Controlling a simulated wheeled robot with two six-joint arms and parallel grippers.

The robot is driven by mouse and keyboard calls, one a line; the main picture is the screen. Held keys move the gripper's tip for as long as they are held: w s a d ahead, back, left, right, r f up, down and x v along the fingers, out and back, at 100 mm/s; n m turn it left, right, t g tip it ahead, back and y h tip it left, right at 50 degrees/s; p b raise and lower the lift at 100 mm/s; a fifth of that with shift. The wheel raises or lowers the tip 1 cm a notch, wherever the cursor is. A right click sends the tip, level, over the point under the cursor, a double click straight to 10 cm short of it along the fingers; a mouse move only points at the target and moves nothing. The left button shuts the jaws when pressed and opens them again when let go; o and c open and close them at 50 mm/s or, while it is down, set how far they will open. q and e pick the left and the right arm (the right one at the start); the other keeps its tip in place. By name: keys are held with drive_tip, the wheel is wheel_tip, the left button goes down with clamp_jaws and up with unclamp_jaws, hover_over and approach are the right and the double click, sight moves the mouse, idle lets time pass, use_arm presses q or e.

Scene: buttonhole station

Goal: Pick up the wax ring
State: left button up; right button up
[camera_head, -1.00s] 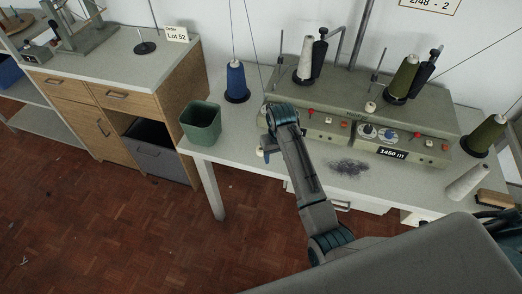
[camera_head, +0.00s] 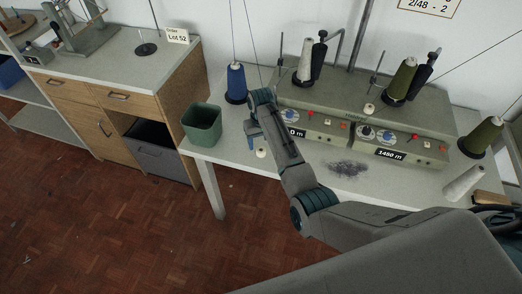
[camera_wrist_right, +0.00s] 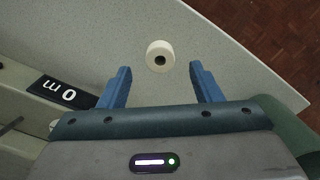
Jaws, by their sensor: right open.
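The wax ring (camera_wrist_right: 160,56) is a small cream ring with a dark centre hole. It stands on the pale table near its front edge, and also shows small in the head view (camera_head: 261,153). My right gripper (camera_wrist_right: 160,68) is open, with its two blue fingers pointing toward the ring. The ring lies between the lines of the fingers, around their tips, apart from both. In the head view my right gripper (camera_head: 252,140) points down just left of the ring. My left gripper is not in view.
A green bin (camera_head: 202,125) stands left of my gripper. A blue thread cone (camera_head: 236,82) is behind it. The grey winding machine (camera_head: 330,124) with dials and cones fills the back of the table (camera_head: 225,160). Dark lint (camera_head: 347,168) lies in front of the machine.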

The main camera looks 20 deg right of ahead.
sight(261, 147)
drive_tip(key=shift+f+p, duration=0.4)
drive_tip(key=shift+f, duration=1.55)
drive_tip(key=c, duration=1)
drive_tip(key=shift+r, duration=0.1)
drive_tip(key=shift+c, duration=0.2)
